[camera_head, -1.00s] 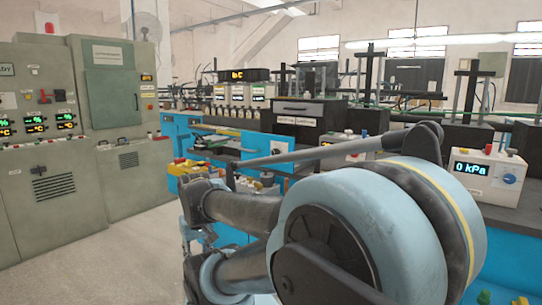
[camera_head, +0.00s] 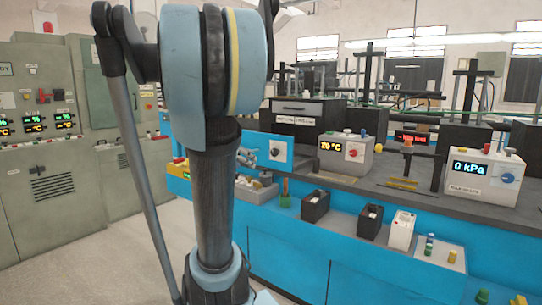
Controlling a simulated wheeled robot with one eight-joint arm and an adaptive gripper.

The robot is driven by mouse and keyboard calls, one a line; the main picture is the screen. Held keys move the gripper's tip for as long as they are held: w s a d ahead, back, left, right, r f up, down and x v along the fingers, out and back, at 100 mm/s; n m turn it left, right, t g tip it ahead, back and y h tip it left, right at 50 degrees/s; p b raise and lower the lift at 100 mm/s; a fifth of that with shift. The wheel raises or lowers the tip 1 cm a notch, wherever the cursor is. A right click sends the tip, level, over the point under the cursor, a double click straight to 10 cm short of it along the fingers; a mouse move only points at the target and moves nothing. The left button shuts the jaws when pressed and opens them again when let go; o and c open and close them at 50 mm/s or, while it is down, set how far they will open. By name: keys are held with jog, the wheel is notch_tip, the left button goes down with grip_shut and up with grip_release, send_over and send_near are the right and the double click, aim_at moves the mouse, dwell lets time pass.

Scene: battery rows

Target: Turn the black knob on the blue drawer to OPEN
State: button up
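The blue drawer front (camera_head: 284,140) stands at the left end of the blue bench, just right of my upright arm. A small dark knob (camera_head: 274,152) shows on a pale plate on this front. Its setting is too small to read. What looks like the end of my arm with my gripper (camera_head: 250,157) shows just left of the knob, partly behind my own arm link. I cannot tell whether it touches the knob, and its fingers are too small to make out.
A white box with a yellow readout (camera_head: 345,154) and a "0 kPa" box (camera_head: 482,176) stand on the bench. Several small black and white holders sit on the lower blue ledge (camera_head: 300,222). Grey-green control cabinets (camera_head: 40,150) stand at left. The floor between is clear.

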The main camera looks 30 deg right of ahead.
jog(key=m+h, duration=0.2)
send_near(273, 153)
jog(key=x, duration=0.9)
jog(key=shift+s+d, duration=0.1)
jog(key=shift+d, duration=0.1)
jog(key=shift+r, duration=0.1)
jog(key=c, duration=1)
